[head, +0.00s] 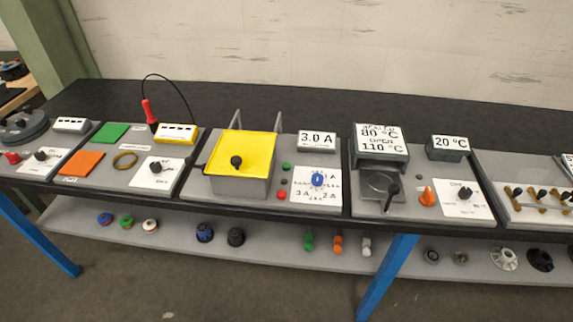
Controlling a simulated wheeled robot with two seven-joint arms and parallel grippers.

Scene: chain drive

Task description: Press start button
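A small green button (286,166) and a small red button (281,196) sit on the middle grey panel (210,187), with a small dark dot between them. No label reading start is legible. To their left is a grey box with a yellow lid (256,147) and a black knob; the lid looks closed. To their right is a white dial plate with a blue knob (317,179). A display (316,140) behind it reads 3.0 A. A red button (13,157) also shows at the far left station. Neither of my grippers is in view.
Left of the box are green (109,132) and orange (81,162) pads and a red probe (149,112) on a black cable. To the right are temperature displays, an orange knob (428,196) and a black handle. A lower shelf (275,236) holds small parts. The black bench top behind is clear.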

